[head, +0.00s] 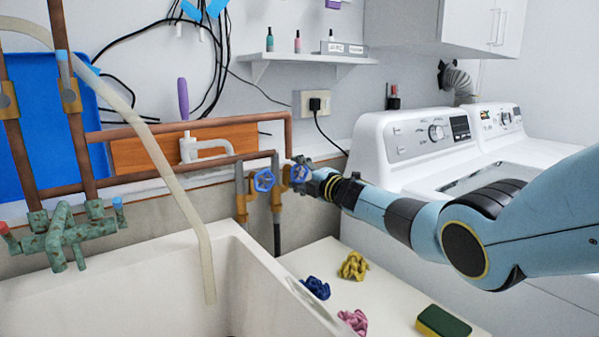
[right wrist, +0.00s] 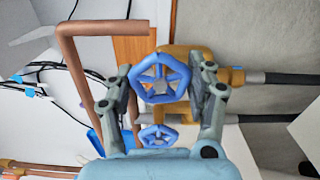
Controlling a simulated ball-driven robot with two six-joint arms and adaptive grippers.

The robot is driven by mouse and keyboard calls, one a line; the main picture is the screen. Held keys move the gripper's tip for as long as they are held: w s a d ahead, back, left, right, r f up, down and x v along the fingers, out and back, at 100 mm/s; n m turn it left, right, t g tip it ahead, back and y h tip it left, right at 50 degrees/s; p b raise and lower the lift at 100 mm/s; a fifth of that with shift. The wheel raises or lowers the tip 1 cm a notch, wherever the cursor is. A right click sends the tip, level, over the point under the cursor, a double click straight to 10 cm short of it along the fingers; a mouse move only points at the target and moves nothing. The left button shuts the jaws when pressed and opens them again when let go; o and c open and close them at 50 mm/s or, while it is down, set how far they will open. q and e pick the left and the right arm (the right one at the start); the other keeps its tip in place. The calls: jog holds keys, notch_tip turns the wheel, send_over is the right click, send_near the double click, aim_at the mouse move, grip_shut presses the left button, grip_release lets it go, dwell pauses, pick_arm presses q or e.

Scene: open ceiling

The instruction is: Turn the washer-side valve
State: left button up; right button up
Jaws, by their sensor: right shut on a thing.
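Two blue valve wheels sit side by side on brass fittings below the copper pipes. The right one, the washer-side valve (head: 300,172), is nearest the washing machines and shows face-on in the right wrist view (right wrist: 160,78). The left valve (head: 264,180) is just beside it and also shows lower in the wrist view (right wrist: 157,136). My right gripper (head: 302,170) comes in from the right. In the wrist view its fingers (right wrist: 163,82) straddle the washer-side wheel on both sides, shut on it. My left gripper is out of view.
A white sink (head: 250,250) with a pale hose (head: 165,165) is at the lower left. Green-patinated fittings (head: 65,235) stand at its rim. Washing machines (head: 415,140) are at the right. A white surface holds blue, yellow and pink crumpled cloths and a sponge (head: 442,322).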

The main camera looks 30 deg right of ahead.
jog(key=shift+f+m, duration=0.2)
jog(key=shift+m, duration=0.3)
jog(key=o, duration=1.2)
jog(key=shift+r, duration=0.1)
jog(key=shift+s, duration=0.1)
jog(key=shift+s+d, duration=0.15)
jog(key=shift+s, duration=0.35)
jog(key=shift+s+d, duration=0.2)
jog(key=shift+s, duration=1.4)
jog(key=shift+s+d, duration=0.2)
jog(key=shift+s, duration=1.35)
